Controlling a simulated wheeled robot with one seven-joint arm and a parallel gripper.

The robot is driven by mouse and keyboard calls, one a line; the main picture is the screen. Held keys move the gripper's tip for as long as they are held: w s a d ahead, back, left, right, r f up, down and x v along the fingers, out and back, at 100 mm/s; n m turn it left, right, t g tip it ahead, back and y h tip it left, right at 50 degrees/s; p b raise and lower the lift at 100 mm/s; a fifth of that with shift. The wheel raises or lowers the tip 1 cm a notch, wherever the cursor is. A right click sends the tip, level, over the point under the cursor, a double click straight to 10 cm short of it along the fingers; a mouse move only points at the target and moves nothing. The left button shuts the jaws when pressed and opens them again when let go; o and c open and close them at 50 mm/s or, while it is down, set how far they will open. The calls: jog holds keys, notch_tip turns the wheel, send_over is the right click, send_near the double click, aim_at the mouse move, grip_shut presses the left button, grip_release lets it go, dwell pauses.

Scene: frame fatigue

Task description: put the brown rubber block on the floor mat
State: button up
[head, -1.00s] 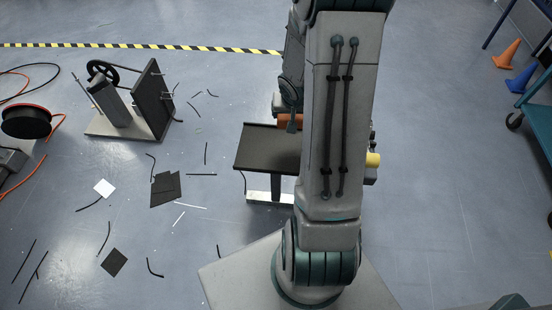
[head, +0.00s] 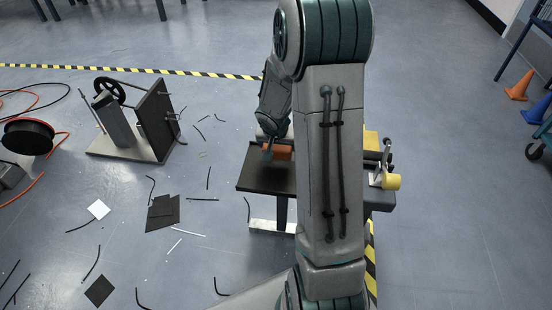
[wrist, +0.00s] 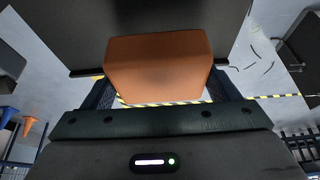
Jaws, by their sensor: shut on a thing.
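The brown rubber block (head: 278,153) is held by my gripper (head: 268,148) above the dark top of a small workbench (head: 258,182). A dark shadow lies on the bench top below it. In the wrist view the block (wrist: 158,66) sits between the two fingers of my gripper (wrist: 160,84), which is shut on it. The dark bench surface (wrist: 75,25) fills the top of that view. I cannot make out a clear floor mat; part of the bench and floor is hidden behind my arm.
Dark flat pieces (head: 162,213) and several thin strips litter the floor at left. A wheel-and-plate stand (head: 150,120) and a black cable reel (head: 28,136) stand farther left. A yellow roller (head: 391,182) is at the bench's right. Floor at right is largely clear.

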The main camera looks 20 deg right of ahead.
aim_at(276, 154)
jog(key=shift+w+a+f, duration=0.15)
jog(key=shift+f, duration=0.1)
jog(key=shift+f+b, duration=1.3)
jog(key=shift+f, duration=0.6)
jog(key=shift+f, duration=0.15)
jog(key=o, duration=1.1)
